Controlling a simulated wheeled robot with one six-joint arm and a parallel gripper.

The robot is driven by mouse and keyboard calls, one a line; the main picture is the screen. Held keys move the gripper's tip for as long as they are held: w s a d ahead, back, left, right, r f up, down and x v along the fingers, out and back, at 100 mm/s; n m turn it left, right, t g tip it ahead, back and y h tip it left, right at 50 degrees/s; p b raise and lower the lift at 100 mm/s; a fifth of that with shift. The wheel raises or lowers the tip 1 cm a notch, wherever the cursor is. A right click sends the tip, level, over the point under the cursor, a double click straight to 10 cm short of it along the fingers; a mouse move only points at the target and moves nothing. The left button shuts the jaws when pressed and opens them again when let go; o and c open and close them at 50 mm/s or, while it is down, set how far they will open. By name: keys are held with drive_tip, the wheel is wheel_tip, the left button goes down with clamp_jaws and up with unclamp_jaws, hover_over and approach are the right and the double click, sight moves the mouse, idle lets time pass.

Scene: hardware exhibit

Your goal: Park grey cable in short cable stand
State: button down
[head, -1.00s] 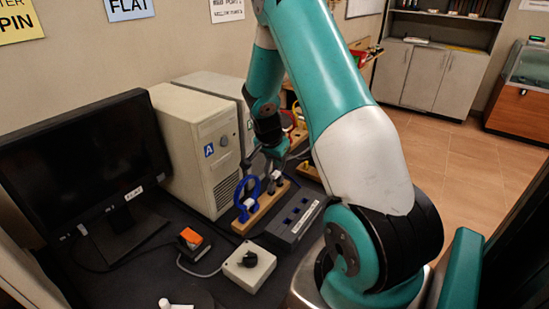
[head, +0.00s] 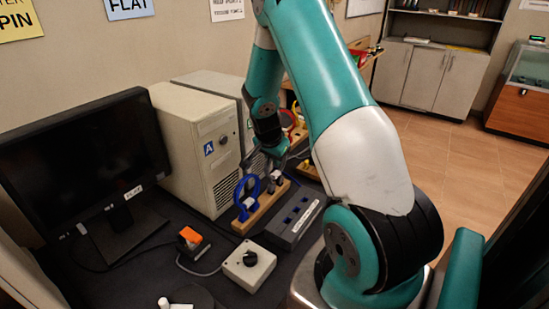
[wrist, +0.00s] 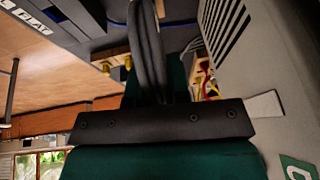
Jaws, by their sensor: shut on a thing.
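My gripper (head: 270,168) is low beside the beige computer tower, over the far end of a low wooden cable stand (head: 243,228). It is shut on what looks like the grey cable; a small grey plug (head: 277,178) shows at the fingertips. I cannot tell whether this plug is seated in the stand or just above it. A blue cable loop (head: 247,192) stands upright in the near part of the same stand. In the wrist view, dark curved strands (wrist: 148,45) run up from the gripper's dark palm; cable and fingers are hard to separate there.
A dark grey block with blue-lined sockets (head: 300,212) lies right of the stand. A white knob box (head: 249,266) and an orange switch (head: 190,237) are in front. Red and yellow cables (head: 298,122) are behind.

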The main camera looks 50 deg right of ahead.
drive_tip(key=shift+f+b, duration=0.3)
idle(0.5)
drive_tip(key=shift+c, duration=1.8)
unclamp_jaws()
drive_tip(key=shift+p+v, duration=2.4)
drive_tip(key=shift+v, duration=1.4)
